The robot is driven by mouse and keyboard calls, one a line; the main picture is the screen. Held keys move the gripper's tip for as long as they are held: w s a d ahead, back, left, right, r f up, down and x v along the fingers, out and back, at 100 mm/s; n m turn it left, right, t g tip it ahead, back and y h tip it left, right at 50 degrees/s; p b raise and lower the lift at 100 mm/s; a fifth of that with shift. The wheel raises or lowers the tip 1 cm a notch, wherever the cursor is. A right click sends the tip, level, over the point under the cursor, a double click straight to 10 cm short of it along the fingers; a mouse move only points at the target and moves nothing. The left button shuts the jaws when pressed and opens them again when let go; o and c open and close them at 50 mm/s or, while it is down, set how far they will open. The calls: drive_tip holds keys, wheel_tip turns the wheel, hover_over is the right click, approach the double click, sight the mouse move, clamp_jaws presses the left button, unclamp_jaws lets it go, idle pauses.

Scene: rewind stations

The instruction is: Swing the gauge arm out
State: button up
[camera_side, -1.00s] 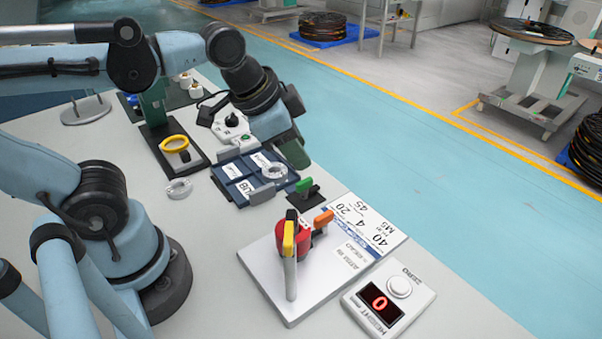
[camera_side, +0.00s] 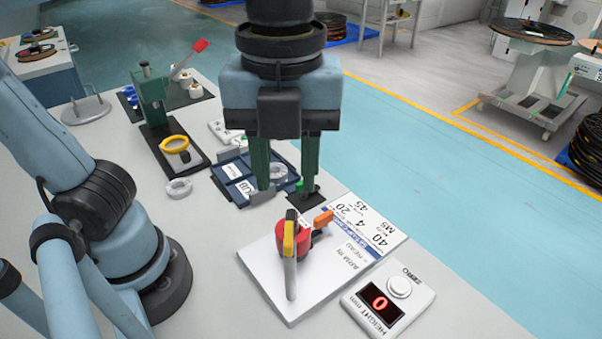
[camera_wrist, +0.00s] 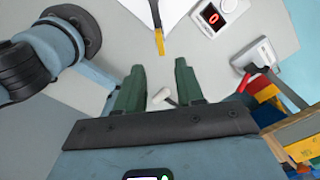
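The gauge stands on a white plate (camera_side: 265,277) with a red hub (camera_side: 285,240). Its pale upright arm (camera_side: 290,275) has a yellow upper part (camera_side: 289,240) with a black tip, and an orange tab (camera_side: 323,219) sticks out to the right of the hub. In the wrist view, a yellow bar (camera_wrist: 160,41) shows at the plate's edge, beyond the fingertips. My gripper (camera_side: 286,186) points down with its two green fingers apart and nothing between them. In the side view it appears behind the hub; its exact height is unclear. The fingers also show in the wrist view (camera_wrist: 160,68).
A height readout (camera_side: 388,302) showing 0 sits right of the plate. The front table is clear.

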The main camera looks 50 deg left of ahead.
sight(288, 232)
wheel_tip(288, 232, down, 9)
idle(0.5)
clamp_jaws()
idle(1.4)
